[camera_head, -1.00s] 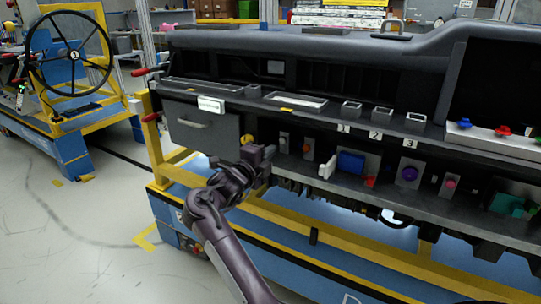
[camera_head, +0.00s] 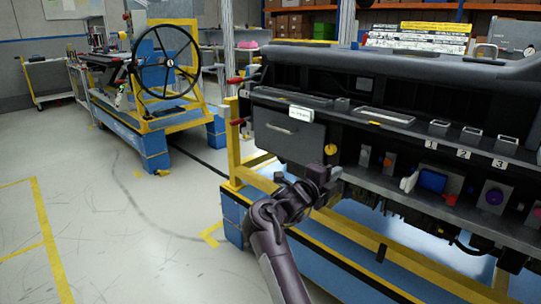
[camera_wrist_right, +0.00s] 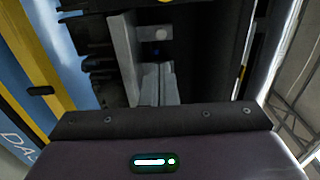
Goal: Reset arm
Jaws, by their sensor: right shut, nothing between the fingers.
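My right gripper (camera_head: 332,174) is dark purple-grey and shut, with nothing in it. In the head view it is just below the yellow knob (camera_head: 330,150), in front of the dashboard module (camera_head: 400,93). I cannot tell whether it touches the lower shelf edge. The right wrist view shows my dark wrist housing with a green light, and beyond it a grey metal bracket (camera_wrist_right: 124,60) under the dashboard; the fingertips do not show there. My left gripper is not in view.
A grey drawer (camera_head: 288,133) is shut above and left of the gripper. The yellow and blue cart frame (camera_head: 345,258) runs below. A cart with a black steering wheel (camera_head: 167,63) stands at the left. Open floor (camera_head: 110,230) lies at the lower left.

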